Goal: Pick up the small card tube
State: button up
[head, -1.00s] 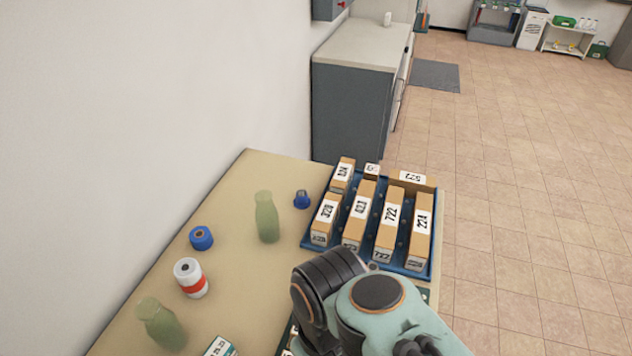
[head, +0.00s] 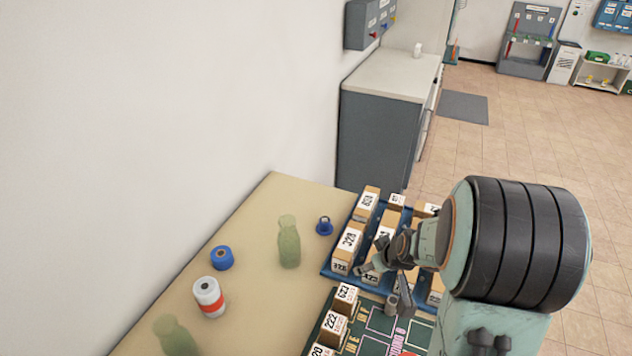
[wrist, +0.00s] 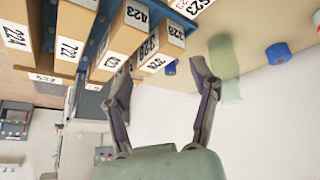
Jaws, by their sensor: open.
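I cannot pick out a plain card tube for certain. The blue roll also shows in the wrist view (wrist: 278,53). My gripper (head: 384,285) is open and empty, above the blue tray of boxes. In the wrist view its spread fingers (wrist: 165,72) point towards the boxes and a small blue piece (wrist: 171,67). My arm hides part of the tray in the head view.
Upright numbered card boxes (head: 349,247) fill the blue tray (head: 333,267). More stand on a dark green board (head: 352,343). Green bottles (head: 288,242) and a small blue ringed piece (head: 324,226) stand on the beige table (head: 262,295). A wall rises at left.

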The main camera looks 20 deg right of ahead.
aim_at(394, 300)
jog(key=s+d+f+m+g, duration=0.2)
jog(key=s+d+f, duration=0.3)
jog(key=s+f, duration=0.15)
jog(key=x, duration=0.3)
jog(key=w+x, duration=0.1)
jog(key=x, duration=0.3)
jog(key=shift+a, duration=0.1)
jog(key=shift+r, duration=0.1)
jog(key=c, duration=0.8)
